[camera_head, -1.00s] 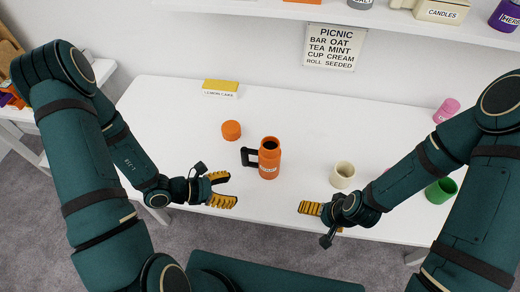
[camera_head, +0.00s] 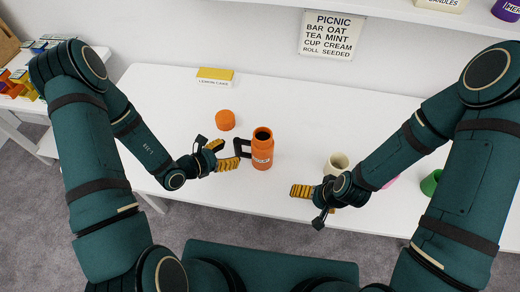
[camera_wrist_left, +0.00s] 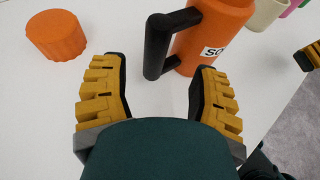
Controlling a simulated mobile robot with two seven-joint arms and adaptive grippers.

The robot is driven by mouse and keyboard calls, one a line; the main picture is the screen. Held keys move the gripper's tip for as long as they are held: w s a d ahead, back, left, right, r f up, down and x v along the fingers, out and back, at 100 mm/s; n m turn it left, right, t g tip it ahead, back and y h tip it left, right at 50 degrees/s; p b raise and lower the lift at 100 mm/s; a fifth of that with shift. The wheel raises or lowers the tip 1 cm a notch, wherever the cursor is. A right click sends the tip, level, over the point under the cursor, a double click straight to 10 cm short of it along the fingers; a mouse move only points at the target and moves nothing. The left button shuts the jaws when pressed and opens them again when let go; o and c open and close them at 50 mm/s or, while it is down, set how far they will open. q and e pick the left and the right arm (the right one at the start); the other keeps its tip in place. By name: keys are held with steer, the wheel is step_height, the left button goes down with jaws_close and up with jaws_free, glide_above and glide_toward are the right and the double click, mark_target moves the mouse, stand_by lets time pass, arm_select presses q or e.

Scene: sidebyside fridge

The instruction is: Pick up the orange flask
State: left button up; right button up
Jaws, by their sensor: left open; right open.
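The orange flask (camera_head: 262,152) stands upright and open-topped on the white table, with a black handle (camera_head: 241,147) on its left side. Its orange lid (camera_head: 225,120) lies apart on the table, behind and to the left. My left gripper (camera_head: 228,156) is open just left of the flask, its fingertips near the handle. In the left wrist view the flask (camera_wrist_left: 218,30) and the handle (camera_wrist_left: 158,45) are ahead of the open fingers (camera_wrist_left: 157,80), with nothing held between them. My right gripper (camera_head: 303,191) is open and empty near the table's front edge.
A cream cup (camera_head: 338,162) stands right of the flask, close to my right gripper. A green cup (camera_head: 430,183) is partly hidden by my right arm. A yellow box labelled lemon cake (camera_head: 215,76) is at the back. The table's back middle is clear.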

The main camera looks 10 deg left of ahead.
mark_target(239, 148)
arm_select(q)
steer(key=shift+a+f+x, duration=0.1)
steer(key=shift+a+x, duration=0.05)
steer(key=shift+x, duration=1.15)
steer(key=shift+a+f+x, duration=0.1)
steer(key=shift+a+x, duration=0.05)
steer(key=shift+x, duration=1.15)
steer(key=shift+w, duration=0.15)
jaws_close()
